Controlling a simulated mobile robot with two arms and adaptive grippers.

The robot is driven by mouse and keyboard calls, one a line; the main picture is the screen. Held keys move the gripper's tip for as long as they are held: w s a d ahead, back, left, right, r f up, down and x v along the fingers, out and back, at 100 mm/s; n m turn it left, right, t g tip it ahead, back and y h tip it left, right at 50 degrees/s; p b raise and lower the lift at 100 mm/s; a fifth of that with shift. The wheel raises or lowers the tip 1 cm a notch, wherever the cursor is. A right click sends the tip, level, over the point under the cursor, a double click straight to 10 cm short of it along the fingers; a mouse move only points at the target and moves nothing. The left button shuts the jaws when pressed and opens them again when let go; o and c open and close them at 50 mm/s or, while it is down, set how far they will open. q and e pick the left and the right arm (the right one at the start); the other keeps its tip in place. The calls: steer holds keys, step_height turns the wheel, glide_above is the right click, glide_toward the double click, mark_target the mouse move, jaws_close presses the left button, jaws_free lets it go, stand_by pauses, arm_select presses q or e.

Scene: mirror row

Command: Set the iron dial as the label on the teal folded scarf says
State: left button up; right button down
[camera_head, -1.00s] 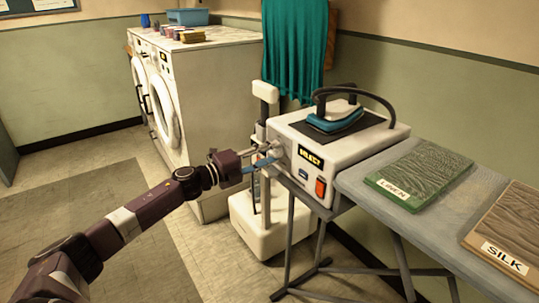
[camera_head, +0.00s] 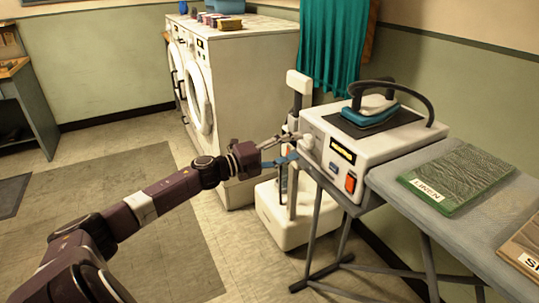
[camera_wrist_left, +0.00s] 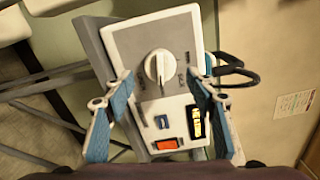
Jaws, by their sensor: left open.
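The iron station (camera_head: 335,172) is a white box with an iron (camera_head: 372,112) on top. Its white round dial (camera_wrist_left: 158,66) sits on the front panel, with a raised bar upright in the left wrist view. The marks around the dial are too small to read. My left gripper (camera_head: 280,150) is open in front of the panel. In the left wrist view its blue fingers (camera_wrist_left: 159,82) stand on either side of the dial, apart from it as far as I can tell. My right gripper is out of view.
The grey ironing board (camera_head: 415,210) also holds a tan folded cloth (camera_head: 525,240), its label cut off. The panel has a lit yellow display (camera_head: 342,150) and a red switch (camera_head: 350,183). Washing machines (camera_head: 240,85) and a teal curtain (camera_head: 335,45) stand behind.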

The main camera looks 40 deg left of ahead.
arm_select(q)
steer(key=v, duration=0.8)
steer(key=shift+s, duration=0.3)
steer(key=shift+a, duration=0.1)
steer(key=shift+f, duration=0.15)
